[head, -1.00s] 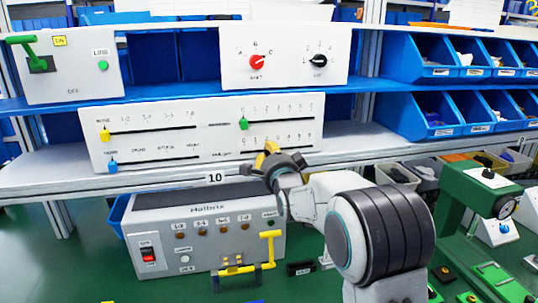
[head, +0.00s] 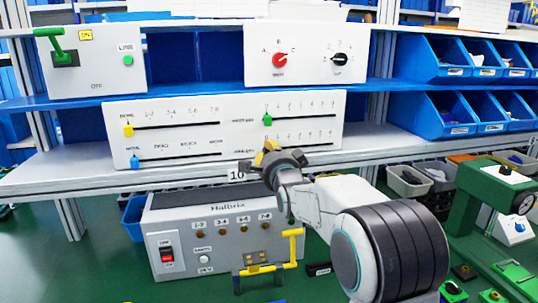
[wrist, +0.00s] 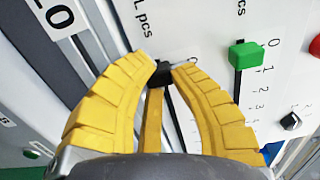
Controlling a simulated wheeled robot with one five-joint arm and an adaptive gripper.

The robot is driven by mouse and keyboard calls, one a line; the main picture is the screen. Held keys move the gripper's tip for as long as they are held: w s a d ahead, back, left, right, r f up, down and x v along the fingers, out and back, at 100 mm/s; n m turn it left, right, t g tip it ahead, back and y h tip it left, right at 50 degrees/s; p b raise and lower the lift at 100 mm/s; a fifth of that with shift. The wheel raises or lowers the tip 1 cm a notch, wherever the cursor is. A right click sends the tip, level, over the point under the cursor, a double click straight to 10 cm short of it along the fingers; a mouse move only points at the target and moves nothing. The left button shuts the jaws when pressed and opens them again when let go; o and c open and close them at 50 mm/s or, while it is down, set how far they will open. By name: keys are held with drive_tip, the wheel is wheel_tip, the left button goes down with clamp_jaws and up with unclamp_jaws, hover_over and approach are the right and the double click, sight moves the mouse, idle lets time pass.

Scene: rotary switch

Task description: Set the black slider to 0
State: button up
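The black slider (wrist: 158,74) is in the wrist view, between the yellow fingertips of my gripper (wrist: 166,66). The tips press in from both sides with no clear gap. The slider sits at the upper end of its slot, close to the 0 mark; the fingers partly cover it. In the head view my gripper (head: 268,152) is at the lower edge of the white slider panel (head: 232,146) and hides the black slider.
The green slider (wrist: 245,55) is beside the black one, near its own 0. A yellow slider (head: 128,130) and a blue slider (head: 135,162) are on the panel's left half. The grey box (head: 220,230) stands below the shelf.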

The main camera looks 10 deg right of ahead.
drive_tip(key=o, duration=0.3)
drive_tip(key=shift+a+f, duration=0.2)
drive_tip(key=shift+a, duration=0.1)
drive_tip(key=shift+o, duration=1.4)
drive_tip(key=shift+r, duration=0.1)
drive_tip(key=shift+s+d, duration=0.1)
drive_tip(key=s, duration=1.1)
drive_tip(key=shift+s, duration=0.4)
